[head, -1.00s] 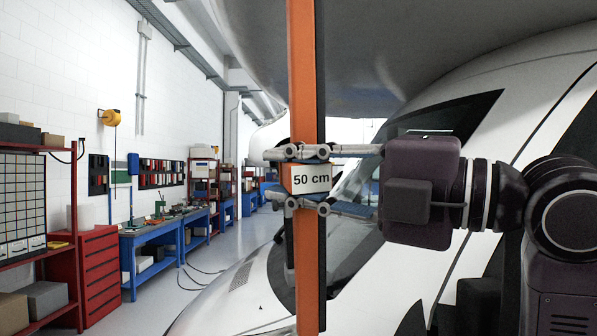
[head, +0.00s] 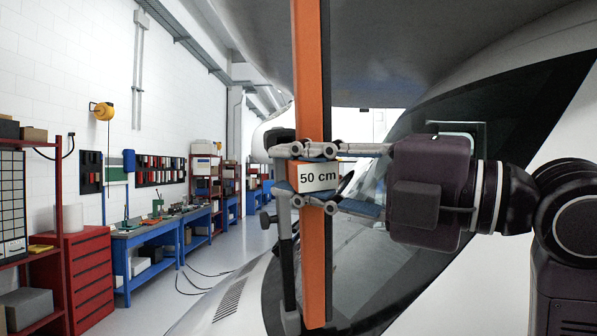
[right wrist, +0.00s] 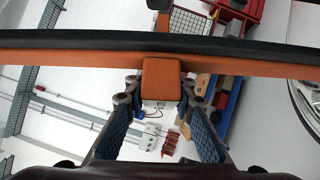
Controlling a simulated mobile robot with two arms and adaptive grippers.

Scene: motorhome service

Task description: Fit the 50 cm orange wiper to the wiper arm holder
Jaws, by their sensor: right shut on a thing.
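The 50 cm orange wiper (head: 312,245) stands nearly upright in the head view, its label reading "50 cm"; its top runs out of the picture. My right gripper (head: 311,178) is shut on its middle, at the label. In the right wrist view the wiper (right wrist: 230,67) lies across the picture, with a dark strip along it and an orange block between the fingers (right wrist: 161,95). Just behind and left of the wiper is a grey upright bar (head: 286,262) with dark fittings, apparently the wiper arm holder, partly hidden; contact cannot be told. My left gripper is not in view.
The white motorhome (head: 225,300) with its dark windscreen (head: 450,150) fills the right side, close behind my right arm. Blue workbenches (head: 150,240), a red drawer cabinet (head: 85,275) and shelves line the left wall. Floor is free between them, with cables on it.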

